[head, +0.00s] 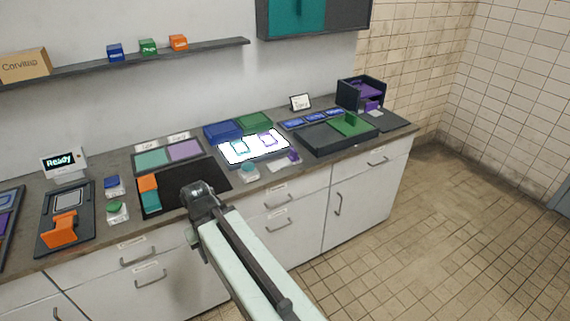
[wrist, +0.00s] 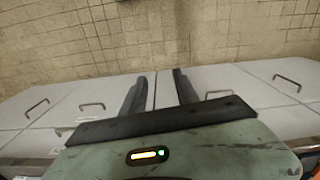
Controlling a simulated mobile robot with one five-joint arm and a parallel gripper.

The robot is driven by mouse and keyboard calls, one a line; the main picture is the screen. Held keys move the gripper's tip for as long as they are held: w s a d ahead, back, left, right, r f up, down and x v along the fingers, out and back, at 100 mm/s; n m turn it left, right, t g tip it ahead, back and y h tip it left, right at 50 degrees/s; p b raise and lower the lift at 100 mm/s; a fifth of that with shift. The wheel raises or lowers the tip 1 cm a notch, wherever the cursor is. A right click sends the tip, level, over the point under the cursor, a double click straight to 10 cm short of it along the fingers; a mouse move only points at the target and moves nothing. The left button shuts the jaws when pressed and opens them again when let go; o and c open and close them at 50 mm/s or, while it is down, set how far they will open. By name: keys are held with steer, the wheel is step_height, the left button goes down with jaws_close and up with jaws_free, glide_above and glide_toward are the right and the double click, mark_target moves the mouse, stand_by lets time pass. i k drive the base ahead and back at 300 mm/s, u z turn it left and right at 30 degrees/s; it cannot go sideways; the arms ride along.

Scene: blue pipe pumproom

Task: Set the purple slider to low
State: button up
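A small purple block, which looks like the purple slider (head: 292,157), sits at the right end of a pale track (head: 278,165) near the counter's front edge, in front of a lit white panel (head: 240,150). Any low mark is too small to read. My gripper (head: 197,190) is in front of the counter, left of the slider and apart from it; its fingers are not clear in the head view. In the wrist view my gripper (wrist: 158,76) has its two dark fingers apart with nothing between them. The slider is not visible in the wrist view.
A teal knob (head: 249,169) stands left of the slider. A black tray (head: 312,142) with a green block lies to its right. A dark mat (head: 205,187) with orange and teal blocks lies left. White cabinets (head: 350,195) with handles stand below. The tiled floor (head: 470,220) at right is clear.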

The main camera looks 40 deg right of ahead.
mark_target(293, 157)
steer(key=u, duration=2.25)
steer(key=k, duration=1.15)
steer(key=z, duration=1.8)
steer(key=i, duration=1)
steer(key=u, duration=0.05)
